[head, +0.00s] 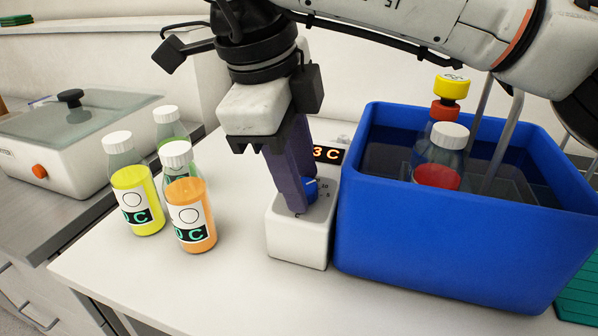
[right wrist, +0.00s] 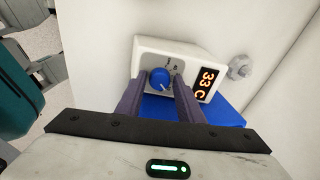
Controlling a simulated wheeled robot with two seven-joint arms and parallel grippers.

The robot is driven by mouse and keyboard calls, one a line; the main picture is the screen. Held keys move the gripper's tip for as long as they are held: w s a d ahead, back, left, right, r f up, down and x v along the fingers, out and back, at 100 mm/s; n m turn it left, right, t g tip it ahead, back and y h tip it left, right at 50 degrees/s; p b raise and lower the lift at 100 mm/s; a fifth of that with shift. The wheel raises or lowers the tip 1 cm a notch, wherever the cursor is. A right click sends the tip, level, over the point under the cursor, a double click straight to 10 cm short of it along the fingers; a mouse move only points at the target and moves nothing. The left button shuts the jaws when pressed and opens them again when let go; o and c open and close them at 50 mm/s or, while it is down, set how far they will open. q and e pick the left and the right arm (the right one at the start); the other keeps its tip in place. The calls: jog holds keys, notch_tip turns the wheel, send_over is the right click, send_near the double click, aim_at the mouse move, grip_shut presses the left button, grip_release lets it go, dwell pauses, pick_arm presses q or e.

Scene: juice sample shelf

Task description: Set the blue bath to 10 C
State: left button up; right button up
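The blue bath (head: 450,245) stands at the right on the white bench. A white control box (head: 297,240) stands against its left side, with a blue dial knob (head: 311,190) and an orange-lit display (head: 328,154). In the right wrist view the display (right wrist: 206,84) reads 33 C; the head view shows it partly hidden. My right gripper (head: 298,205) points down at the knob. In the right wrist view its two purple fingers stand apart on either side of the knob (right wrist: 160,78), with small gaps visible. My left gripper is out of view.
Bottles with red (head: 437,176) and yellow caps or contents stand in the bath. A yellow bottle (head: 137,205), an orange bottle (head: 190,215) and a green one (head: 171,130) stand left of the box. A lidded white appliance (head: 65,150) is at far left.

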jog(key=shift+r, duration=0.1)
jog(key=p+v, duration=0.2)
jog(key=v, duration=0.8)
